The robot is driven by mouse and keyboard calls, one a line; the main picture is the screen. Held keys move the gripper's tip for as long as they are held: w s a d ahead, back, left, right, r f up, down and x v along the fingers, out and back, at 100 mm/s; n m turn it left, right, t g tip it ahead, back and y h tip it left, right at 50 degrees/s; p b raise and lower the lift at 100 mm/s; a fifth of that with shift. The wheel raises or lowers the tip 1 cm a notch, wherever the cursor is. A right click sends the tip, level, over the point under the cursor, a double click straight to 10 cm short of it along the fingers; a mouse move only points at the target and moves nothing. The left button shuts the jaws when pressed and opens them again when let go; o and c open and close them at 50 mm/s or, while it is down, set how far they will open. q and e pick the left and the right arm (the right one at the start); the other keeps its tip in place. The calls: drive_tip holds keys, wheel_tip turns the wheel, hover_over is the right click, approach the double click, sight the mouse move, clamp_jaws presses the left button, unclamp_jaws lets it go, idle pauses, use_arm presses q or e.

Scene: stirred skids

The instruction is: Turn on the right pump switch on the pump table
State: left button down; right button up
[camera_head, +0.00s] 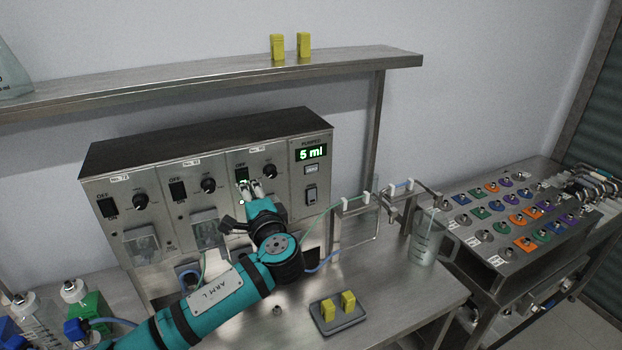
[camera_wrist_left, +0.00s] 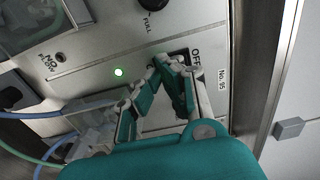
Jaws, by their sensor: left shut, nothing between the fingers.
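The pump box (camera_head: 205,140) stands on the pump table (camera_head: 395,300), with several panels side by side. The right pump switch (camera_head: 241,174) is a black rocker under an OFF label. It also shows in the left wrist view (camera_wrist_left: 183,55), beside the "No. 95" tag and largely hidden by my fingers. My left gripper (camera_head: 250,187) is shut and empty, its fingertips at this switch; whether they touch it I cannot tell. The closed fingers also show in the left wrist view (camera_wrist_left: 160,63). A small green light (camera_wrist_left: 119,72) glows on this panel. My right gripper is not in view.
A tray (camera_head: 338,318) with two yellow blocks lies at the table front. A shelf (camera_head: 200,83) runs above the pump box. Tubes hang below the panels.

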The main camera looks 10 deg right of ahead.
use_arm(q)
drive_tip(key=shift+s+d, duration=0.1)
drive_tip(key=shift+s, duration=0.2)
drive_tip(key=shift+r, duration=0.2)
drive_tip(key=shift+r+p, duration=0.7)
drive_tip(key=shift+r, duration=0.15)
